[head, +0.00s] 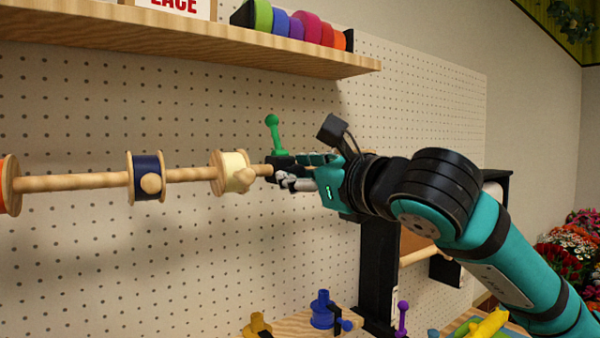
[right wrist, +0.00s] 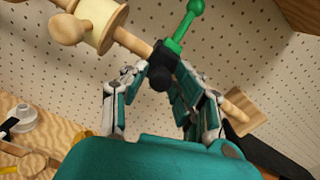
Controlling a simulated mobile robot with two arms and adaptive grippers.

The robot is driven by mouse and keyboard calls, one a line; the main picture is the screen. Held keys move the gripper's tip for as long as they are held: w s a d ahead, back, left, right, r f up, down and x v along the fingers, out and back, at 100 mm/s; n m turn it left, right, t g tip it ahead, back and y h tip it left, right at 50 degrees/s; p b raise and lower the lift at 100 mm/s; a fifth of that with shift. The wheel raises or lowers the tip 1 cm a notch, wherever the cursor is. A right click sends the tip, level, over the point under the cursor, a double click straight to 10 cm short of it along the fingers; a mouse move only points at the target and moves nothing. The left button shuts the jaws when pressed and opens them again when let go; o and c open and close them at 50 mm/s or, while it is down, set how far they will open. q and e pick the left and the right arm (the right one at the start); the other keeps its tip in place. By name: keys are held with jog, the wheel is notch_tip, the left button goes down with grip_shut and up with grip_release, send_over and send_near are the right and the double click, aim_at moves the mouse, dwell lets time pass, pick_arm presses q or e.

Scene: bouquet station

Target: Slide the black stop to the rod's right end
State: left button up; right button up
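The black stop (head: 279,166) sits on the wooden rod (head: 80,181), right of the cream spool. Its green lever (head: 272,133) stands up from it. In the right wrist view the black stop (right wrist: 161,60) and its round black knob (right wrist: 158,78) are between my right fingers, which close in on both sides and appear to touch it. My right gripper (head: 285,178) also shows in the right wrist view (right wrist: 160,72). My left gripper is not in view.
A cream spool (head: 229,173), a navy spool (head: 147,178) and an orange spool (head: 6,184) are on the rod to the left. A shelf (head: 200,51) with colored rolls is above. A black post (head: 378,270) stands below my right wrist. A blue clamp (head: 321,311) is on the bench.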

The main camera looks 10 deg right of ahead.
jog(key=c, duration=0.4)
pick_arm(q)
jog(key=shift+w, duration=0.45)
pick_arm(e)
grip_shut()
jog(key=shift+w+d, duration=0.1)
pick_arm(q)
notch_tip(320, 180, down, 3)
jog(key=b, duration=0.2)
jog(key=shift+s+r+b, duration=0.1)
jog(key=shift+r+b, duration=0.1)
jog(key=shift+b, duration=0.1)
pick_arm(e)
jog(key=w+d, duration=0.5)
jog(key=d, duration=0.8)
jog(key=shift+w, duration=0.15)
jog(key=o, duration=0.8)
grip_release()
